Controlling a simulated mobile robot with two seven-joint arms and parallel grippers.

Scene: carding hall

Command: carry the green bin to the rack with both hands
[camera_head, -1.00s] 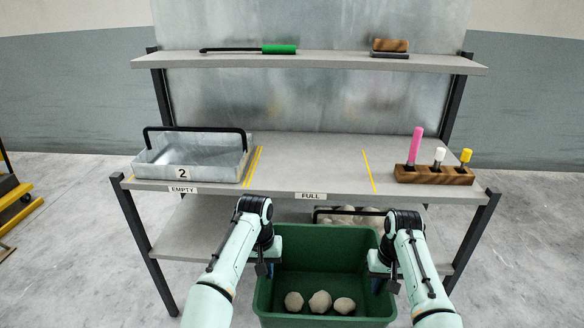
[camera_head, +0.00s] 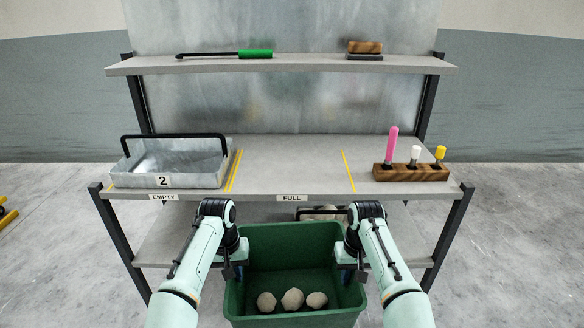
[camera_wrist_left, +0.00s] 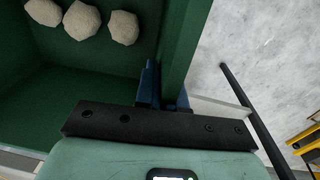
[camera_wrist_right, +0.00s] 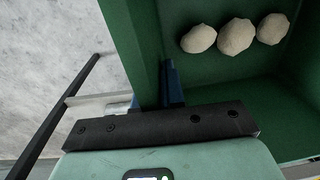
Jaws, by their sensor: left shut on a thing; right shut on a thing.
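The green bin (camera_head: 292,237) hangs between my two grippers in front of the rack (camera_head: 285,182). Three pale lumps (camera_head: 292,299) lie on its floor. My left gripper (camera_head: 234,268) is shut on the bin's left wall, and its blue fingers (camera_wrist_left: 152,88) straddle that wall in the left wrist view. My right gripper (camera_head: 352,268) is shut on the right wall, with blue fingers (camera_wrist_right: 170,88) at the wall in the right wrist view. The bin looks level, its far rim just below the rack's middle shelf in the picture. Its underside is hidden.
The middle shelf holds a metal tray marked 2 (camera_head: 172,177) at the EMPTY label and a wooden block with coloured pegs (camera_head: 410,173). Between the yellow lines above FULL (camera_head: 292,198) it is bare. A filled container (camera_head: 322,212) sits on the lower shelf behind the bin.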

